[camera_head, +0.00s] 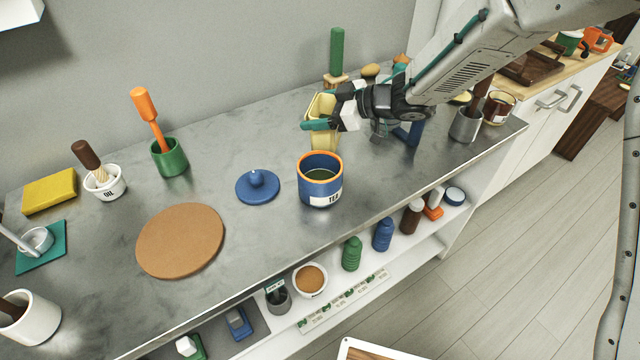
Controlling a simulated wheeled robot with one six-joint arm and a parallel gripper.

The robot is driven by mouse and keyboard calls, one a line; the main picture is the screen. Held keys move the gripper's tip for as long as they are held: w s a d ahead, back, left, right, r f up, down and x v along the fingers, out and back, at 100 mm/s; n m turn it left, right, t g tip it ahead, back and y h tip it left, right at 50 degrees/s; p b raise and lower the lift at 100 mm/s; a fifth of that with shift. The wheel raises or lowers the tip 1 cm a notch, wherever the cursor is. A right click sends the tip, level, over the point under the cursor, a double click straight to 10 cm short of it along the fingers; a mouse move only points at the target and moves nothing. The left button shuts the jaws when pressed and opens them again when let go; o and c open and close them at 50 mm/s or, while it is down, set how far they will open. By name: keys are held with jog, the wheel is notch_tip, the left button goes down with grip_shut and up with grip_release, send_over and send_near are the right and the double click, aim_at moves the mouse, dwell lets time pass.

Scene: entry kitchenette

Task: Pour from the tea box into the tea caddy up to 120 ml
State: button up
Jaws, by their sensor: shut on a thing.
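The tea caddy (320,194) is a blue pot with an orange rim and a white label reading TEA. It stands open and upright on the grey counter, with something dark green inside; how high it reaches is hard to tell. Its blue knobbed lid (257,188) appears to be the one lying to its left. My gripper (322,112) is shut on a pale yellow open-topped box, the tea box (324,138). The box is behind the caddy in the picture, roughly upright, perhaps slightly tilted. Its contents are hidden, and no stream shows between box and caddy.
A round cork mat (180,240) lies left of the lid. A green pot with an orange-handled tool (170,157) and an oil pot (105,182) stand further left. A metal pot (465,124) stands right. The shelf below holds several bottles. Counter around the lid is clear.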

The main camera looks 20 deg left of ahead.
notch_tip(320, 180, up, 6)
dwell(0.6)
jog(key=shift+r, duration=0.1)
